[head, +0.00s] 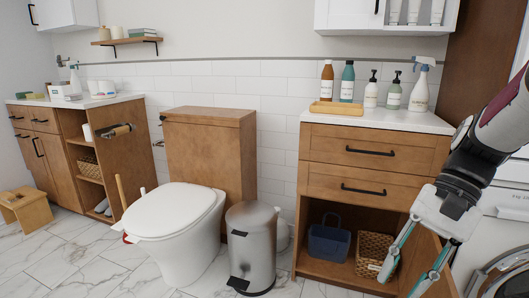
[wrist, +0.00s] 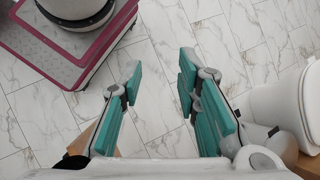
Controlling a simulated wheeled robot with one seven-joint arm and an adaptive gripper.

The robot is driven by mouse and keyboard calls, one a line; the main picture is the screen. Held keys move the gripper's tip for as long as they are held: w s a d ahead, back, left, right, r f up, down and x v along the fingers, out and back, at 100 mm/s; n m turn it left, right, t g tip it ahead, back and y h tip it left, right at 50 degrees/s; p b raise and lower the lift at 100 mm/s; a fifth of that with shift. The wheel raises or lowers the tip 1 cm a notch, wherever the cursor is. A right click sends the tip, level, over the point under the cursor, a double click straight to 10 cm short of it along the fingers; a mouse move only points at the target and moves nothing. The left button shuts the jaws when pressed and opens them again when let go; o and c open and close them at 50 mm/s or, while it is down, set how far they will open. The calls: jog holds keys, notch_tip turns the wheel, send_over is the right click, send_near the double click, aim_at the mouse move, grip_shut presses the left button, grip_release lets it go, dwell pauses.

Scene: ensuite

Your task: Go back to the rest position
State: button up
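My gripper (head: 405,284) hangs at the right of the head view, pointing down, in front of the right wooden cabinet (head: 372,147) and its open lower shelf. In the wrist view my gripper (wrist: 160,75) is open, with its teal fingers well apart. Only marbled floor (wrist: 165,60) shows between the fingers, and nothing is held.
Several bottles (head: 347,82) stand on the right counter by a wooden tray (head: 337,108). A blue basket (head: 329,241) and a wicker basket (head: 374,252) sit on its lower shelf. A washing machine (head: 506,275) is at far right. A steel bin (head: 252,250) and toilet (head: 177,225) stand left.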

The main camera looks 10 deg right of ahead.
jog(key=s+a+n+t+h, duration=0.2)
jog(key=s+a+n+h, duration=0.65)
jog(key=s, duration=0.45)
notch_tip(320, 180, up, 35)
jog(key=n+t+y+p, duration=0.1)
jog(key=t+p, duration=0.3)
jog(key=p, duration=2.9)
jog(key=shift+r+n+y, duration=0.15)
jog(key=shift+n+y, duration=0.2)
